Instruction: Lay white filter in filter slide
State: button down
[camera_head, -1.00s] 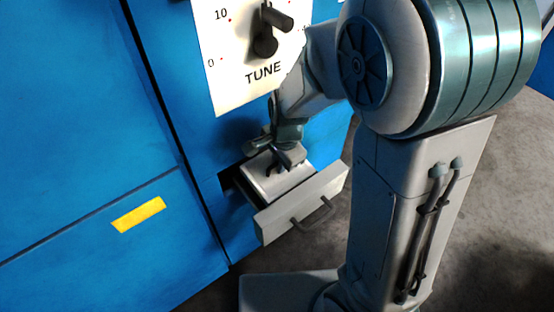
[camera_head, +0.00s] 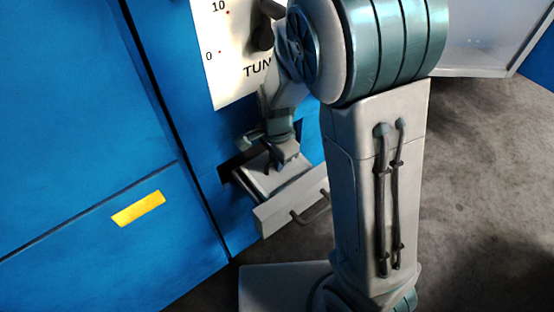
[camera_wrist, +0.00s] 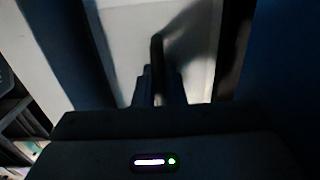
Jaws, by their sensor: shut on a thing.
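The filter slide (camera_head: 285,205) is a grey drawer with a dark bar handle, pulled out of the blue machine. The white filter (camera_head: 259,181) shows as a pale flat panel inside it, largely hidden by my gripper. My gripper (camera_head: 279,163) is over the slide, shut on the filter by what looks like its dark upright grip. The wrist view shows the filter's pale face (camera_wrist: 127,50) with that dark grip between the fingers (camera_wrist: 157,85). I cannot tell whether the filter touches the slide's floor.
The blue machine (camera_head: 90,90) fills the left side. A white TUNE panel (camera_head: 232,75) with a dark knob is above the slide, partly behind my arm. A yellow label (camera_head: 138,208) is on the machine's lower left. Bare grey floor (camera_head: 480,200) lies to the right.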

jog(key=shift+f, duration=0.6)
jog(key=c, duration=1.5)
grip_release()
jog(key=shift+r, duration=0.15)
notch_tip(320, 180, up, 9)
jog(key=shift+f+p, duration=0.2)
jog(key=shift+p, duration=0.85)
jog(key=s+d+r+n+t, duration=0.1)
jog(key=s+d+r+n, duration=0.7)
jog(key=s+d+n, duration=0.3)
jog(key=shift+s+d+r+t, duration=0.2)
jog(key=shift+s+d+t, duration=0.2)
jog(key=shift+s+d, duration=0.2)
